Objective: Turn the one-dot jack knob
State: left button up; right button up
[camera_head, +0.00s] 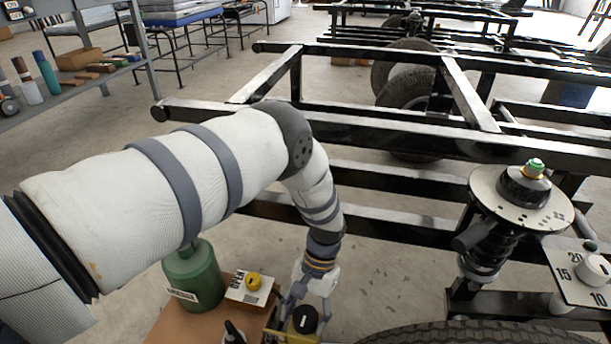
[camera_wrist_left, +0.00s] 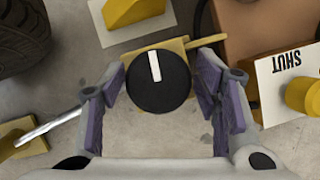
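A black round knob (camera_head: 305,319) with a white pointer stripe sits on a yellow block (camera_head: 288,336) at the bottom centre of the head view. I cannot make out any dot marking on it. In the left wrist view the knob (camera_wrist_left: 158,85) lies between the two fingers, its stripe pointing nearly straight up the picture. My left gripper (camera_head: 309,287) is right over the knob with its fingers spread to either side. In the wrist view the gripper (camera_wrist_left: 162,75) is open around it; I cannot tell whether the pads touch. My right gripper is not in view.
A yellow knob (camera_head: 254,281) on a plate marked SHUT and a green bottle (camera_head: 193,277) stand on the brown bench (camera_head: 172,326) to the left. A spring strut (camera_head: 490,245) and a numbered dial plate (camera_head: 570,277) are at right. Black frame rails (camera_head: 395,226) lie behind.

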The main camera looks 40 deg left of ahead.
pick_arm(q)
jog(key=v, duration=0.7)
jog(key=shift+r, duration=0.25)
jog(key=shift+w, duration=0.15)
